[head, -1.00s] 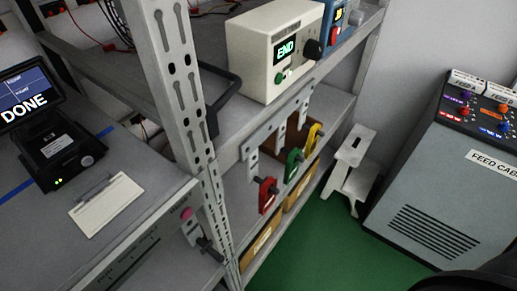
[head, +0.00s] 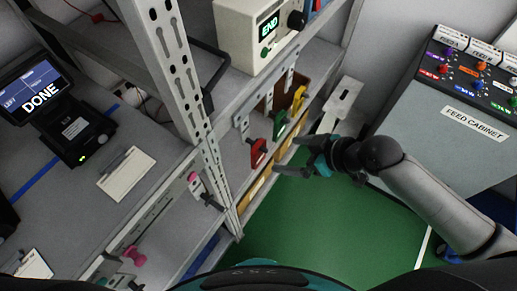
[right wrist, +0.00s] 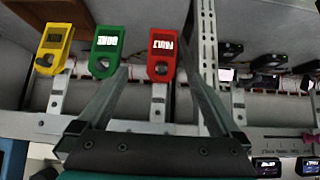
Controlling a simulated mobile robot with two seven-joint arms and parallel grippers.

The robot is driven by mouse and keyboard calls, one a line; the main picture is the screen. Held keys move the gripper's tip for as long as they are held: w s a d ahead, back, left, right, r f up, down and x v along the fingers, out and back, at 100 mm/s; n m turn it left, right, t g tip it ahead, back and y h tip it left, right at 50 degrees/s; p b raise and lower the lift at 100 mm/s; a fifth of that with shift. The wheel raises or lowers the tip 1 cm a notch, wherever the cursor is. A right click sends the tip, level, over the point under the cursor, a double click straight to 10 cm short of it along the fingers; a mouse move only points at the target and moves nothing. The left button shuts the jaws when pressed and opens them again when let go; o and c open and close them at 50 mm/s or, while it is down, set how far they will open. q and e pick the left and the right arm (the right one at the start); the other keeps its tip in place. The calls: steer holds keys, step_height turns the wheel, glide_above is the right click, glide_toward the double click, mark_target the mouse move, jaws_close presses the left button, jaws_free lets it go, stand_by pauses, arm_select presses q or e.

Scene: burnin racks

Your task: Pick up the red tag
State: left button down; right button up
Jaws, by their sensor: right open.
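The red tag (head: 258,153) hangs at the rack's shelf edge, leftmost of a row with a green tag (head: 279,125) and a yellow tag (head: 298,98). My right gripper (head: 290,157) is open and empty, just right of the red tag in the head view. In the right wrist view, the red tag (right wrist: 162,54) shows between the two finger ends, with the green tag (right wrist: 105,52) and yellow tag (right wrist: 55,48) to its left. It hangs on a pale strip; I cannot tell how far the fingers are from it. My left gripper is not in view.
A grey rack upright (head: 172,70) stands left of the tags. A white box reading END (head: 262,28) sits on the shelf above. Green floor is open below.

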mark_target(254, 154)
steer(key=b+x, duration=0.2)
steer(key=x, duration=1.3)
steer(key=shift+s+a+r, duration=0.1)
steer(key=shift+s+a, duration=0.05)
steer(key=shift+a, duration=0.05)
steer(key=shift+c, duration=0.4)
steer(key=c, duration=1.3)
